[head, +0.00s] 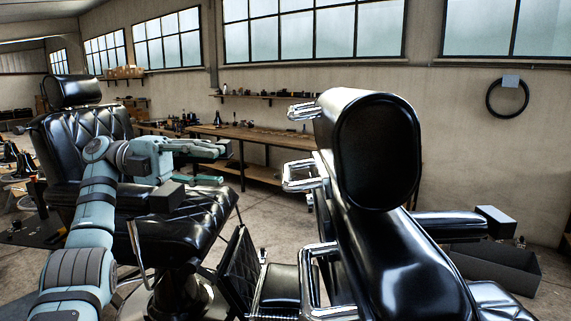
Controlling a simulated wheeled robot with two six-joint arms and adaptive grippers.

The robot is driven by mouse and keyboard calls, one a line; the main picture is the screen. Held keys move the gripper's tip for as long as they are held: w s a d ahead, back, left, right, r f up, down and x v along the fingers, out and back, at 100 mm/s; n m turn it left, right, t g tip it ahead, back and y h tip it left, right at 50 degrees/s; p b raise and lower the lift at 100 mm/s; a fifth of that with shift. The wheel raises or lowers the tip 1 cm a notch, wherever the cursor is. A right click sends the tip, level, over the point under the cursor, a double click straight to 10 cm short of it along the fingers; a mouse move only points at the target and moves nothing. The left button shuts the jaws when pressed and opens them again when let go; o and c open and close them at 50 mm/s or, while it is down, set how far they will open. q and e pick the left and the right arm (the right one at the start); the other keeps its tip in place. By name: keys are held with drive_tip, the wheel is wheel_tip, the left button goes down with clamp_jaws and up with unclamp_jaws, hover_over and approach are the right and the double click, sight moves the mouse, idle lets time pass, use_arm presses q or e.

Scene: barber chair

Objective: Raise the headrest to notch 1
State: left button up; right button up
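A black padded headrest (378,150) sits at the top of the near barber chair, seen side-on at right of centre in the head view. A chrome piece (303,111) sticks out to its left. The chair's black backrest (405,255) slopes below it. My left gripper (226,163) is empty and its fingers are apart, pointing right, well left of the headrest and not touching it. Any post or notches of the headrest are hidden, so I cannot tell its notch. My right gripper is not in view.
A second black barber chair with its own headrest (73,90) stands at left, behind my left arm. Chrome armrest frames (304,176) stick out left of the near chair. A workbench (262,137) runs along the wall. A dark open box (497,266) is at right.

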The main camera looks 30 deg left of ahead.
sight(287, 172)
use_arm(q)
drive_tip(key=x, duration=0.4)
drive_tip(key=b+x, duration=0.1)
drive_tip(key=x, duration=0.4)
drive_tip(key=b+x, duration=0.1)
drive_tip(key=x, duration=0.3)
drive_tip(key=shift+w+d+f, duration=0.2)
drive_tip(key=shift+f, duration=0.15)
drive_tip(key=shift+d, duration=0.45)
drive_tip(key=shift+w+a, duration=0.1)
drive_tip(key=shift+c, duration=1)
clamp_jaws()
